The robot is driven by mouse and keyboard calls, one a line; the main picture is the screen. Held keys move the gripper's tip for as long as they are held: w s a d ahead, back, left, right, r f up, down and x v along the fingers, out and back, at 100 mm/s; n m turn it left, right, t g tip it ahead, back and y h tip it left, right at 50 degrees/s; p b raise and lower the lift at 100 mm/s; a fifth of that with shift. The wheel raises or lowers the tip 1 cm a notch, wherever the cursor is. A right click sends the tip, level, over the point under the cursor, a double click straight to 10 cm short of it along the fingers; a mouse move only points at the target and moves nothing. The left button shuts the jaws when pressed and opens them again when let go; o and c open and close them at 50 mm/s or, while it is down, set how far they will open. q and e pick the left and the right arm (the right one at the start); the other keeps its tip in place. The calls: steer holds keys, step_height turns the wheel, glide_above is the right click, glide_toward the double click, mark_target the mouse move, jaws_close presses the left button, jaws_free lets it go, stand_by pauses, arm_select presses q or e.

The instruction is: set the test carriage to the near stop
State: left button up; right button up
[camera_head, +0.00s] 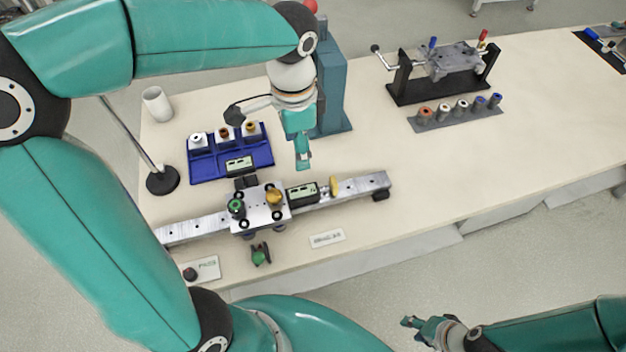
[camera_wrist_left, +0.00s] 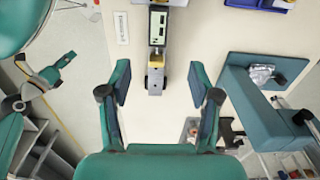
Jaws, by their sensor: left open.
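The test carriage (camera_head: 260,216), a pale plate with a green knob and a yellow knob, sits on a metal rail (camera_head: 360,185), left of the rail's middle. A dark block with a display (camera_head: 302,194) stands right of it, then a yellow piece (camera_head: 334,186); the block (camera_wrist_left: 158,24) also shows in the left wrist view. My left gripper (camera_head: 303,163) hangs behind the rail, apart from the carriage; its fingers (camera_wrist_left: 158,78) are spread and empty. My right gripper (camera_head: 424,324) is off the table's front edge; its finger opening is unclear.
A blue tray (camera_head: 204,174) with several small parts lies behind the rail. A teal column (camera_head: 335,90) stands close behind my left gripper. A green-knobbed piece (camera_head: 260,254) and a label (camera_head: 327,238) lie in front. The table's right side has free room.

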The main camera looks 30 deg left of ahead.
mark_target(303, 191)
arm_select(q)
steer(key=f, duration=1.6)
steer(key=shift+d+f, duration=0.2)
steer(key=shift+d, duration=0.1)
jaws_close()
